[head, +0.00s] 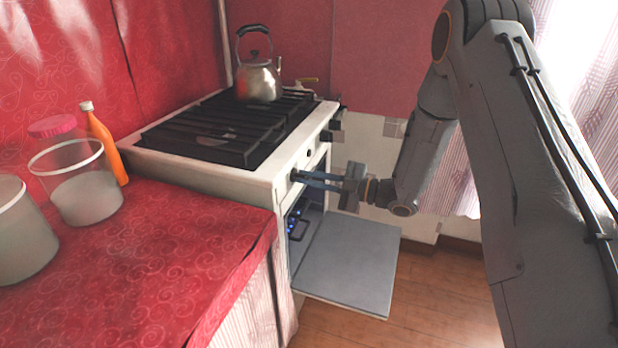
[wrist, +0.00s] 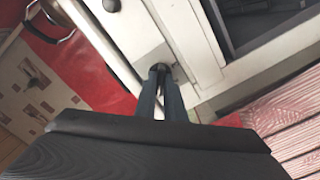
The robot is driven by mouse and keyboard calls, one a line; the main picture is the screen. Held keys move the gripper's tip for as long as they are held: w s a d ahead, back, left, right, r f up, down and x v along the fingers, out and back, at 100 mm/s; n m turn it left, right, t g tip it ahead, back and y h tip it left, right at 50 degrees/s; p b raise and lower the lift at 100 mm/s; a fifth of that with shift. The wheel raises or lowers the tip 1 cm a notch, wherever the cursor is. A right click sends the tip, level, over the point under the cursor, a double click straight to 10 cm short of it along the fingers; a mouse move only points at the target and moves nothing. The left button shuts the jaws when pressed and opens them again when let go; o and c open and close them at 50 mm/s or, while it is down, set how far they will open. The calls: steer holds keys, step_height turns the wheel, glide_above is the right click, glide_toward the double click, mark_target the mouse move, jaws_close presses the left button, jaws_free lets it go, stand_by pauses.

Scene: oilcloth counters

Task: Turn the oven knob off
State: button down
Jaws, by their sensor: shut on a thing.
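The white stove (head: 285,170) stands at the centre of the head view, with black knobs along its front panel. My gripper (head: 298,175) reaches the front panel from the right, its fingers at the knob nearest the red counter. In the wrist view my gripper (wrist: 160,70) has its fingertips close together on a small dark knob (wrist: 161,69) against the white panel. The fingers hide most of this knob, so its angle cannot be told. Another knob (wrist: 111,5) shows at the top of the wrist view.
The oven door (head: 345,262) hangs open below my gripper. A kettle (head: 258,80) stands on the back of the stovetop. Glass jars (head: 80,190) and an orange bottle (head: 106,145) stand on the red counter (head: 150,260) at the left. Wooden floor is clear at lower right.

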steer(key=m+p, duration=0.1)
steer(key=m, duration=0.4)
steer(key=shift+m+p, duration=0.75)
steer(key=shift+m, duration=1.65)
steer(key=c, duration=1.8)
jaws_free()
steer(key=shift+c, duration=0.2)
steer(key=v, duration=0.8)
steer(key=shift+b, duration=0.4)
steer(key=shift+w, duration=0.1)
